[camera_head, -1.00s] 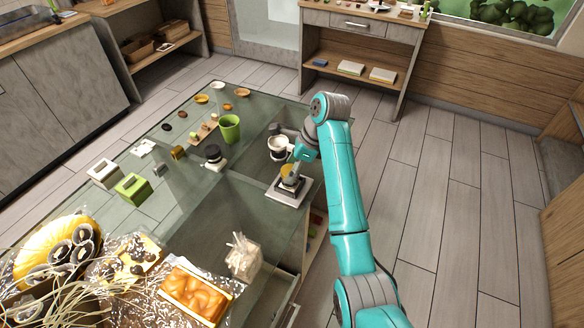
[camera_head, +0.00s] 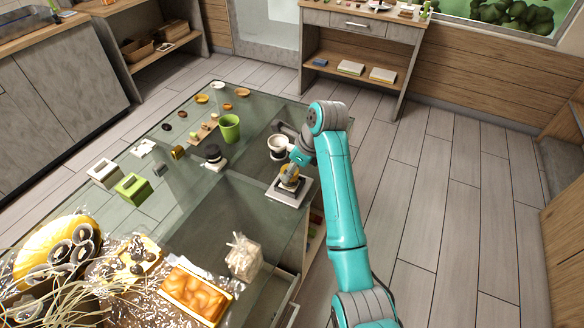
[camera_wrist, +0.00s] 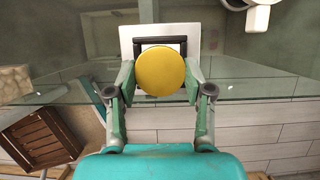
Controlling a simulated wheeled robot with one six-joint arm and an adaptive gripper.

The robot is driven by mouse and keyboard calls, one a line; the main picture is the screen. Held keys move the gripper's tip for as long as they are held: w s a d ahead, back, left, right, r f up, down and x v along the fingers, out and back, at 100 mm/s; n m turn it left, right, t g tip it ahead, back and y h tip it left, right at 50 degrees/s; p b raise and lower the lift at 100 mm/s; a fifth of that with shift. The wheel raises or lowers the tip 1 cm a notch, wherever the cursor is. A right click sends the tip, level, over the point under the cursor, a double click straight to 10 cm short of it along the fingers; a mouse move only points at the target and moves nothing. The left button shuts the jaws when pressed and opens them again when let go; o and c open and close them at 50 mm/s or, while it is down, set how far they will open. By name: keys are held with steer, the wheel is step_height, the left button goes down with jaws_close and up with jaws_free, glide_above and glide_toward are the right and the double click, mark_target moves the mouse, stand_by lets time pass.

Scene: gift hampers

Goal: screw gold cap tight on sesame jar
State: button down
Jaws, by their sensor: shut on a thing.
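The gold cap (camera_wrist: 160,71) is a round yellow disc between the fingers of my gripper (camera_wrist: 160,82) in the wrist view. My gripper is shut on it. In the head view the gold cap (camera_head: 290,174) shows as a small yellow patch under my gripper (camera_head: 292,176), above a square pale base with a dark fixture (camera_head: 288,191) at the table's right edge. The sesame jar cannot be made out; the cap and my gripper hide what is beneath. I cannot tell how the cap sits on it.
A white cup-like item (camera_head: 279,146) stands just behind my gripper. A black-topped jar (camera_head: 213,155) and a green cup (camera_head: 229,128) stand farther left on the glass table (camera_head: 190,230). A wrapped bag (camera_head: 243,258) stands nearer the front. The floor to the right is clear.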

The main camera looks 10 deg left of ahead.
steer(key=m+t+h, duration=0.1)
steer(key=m, duration=0.3)
steer(key=shift+s+a, duration=0.1)
steer(key=shift+s, duration=0.05)
stand_by(0.4)
steer(key=shift+m+t, duration=0.3)
steer(key=shift+m, duration=0.3)
steer(key=m+h, duration=0.1)
steer(key=m, duration=0.2)
steer(key=shift+t, duration=0.4)
steer(key=c, duration=0.7)
jaws_free()
steer(key=shift+o, duration=0.2)
steer(key=shift+a, duration=0.1)
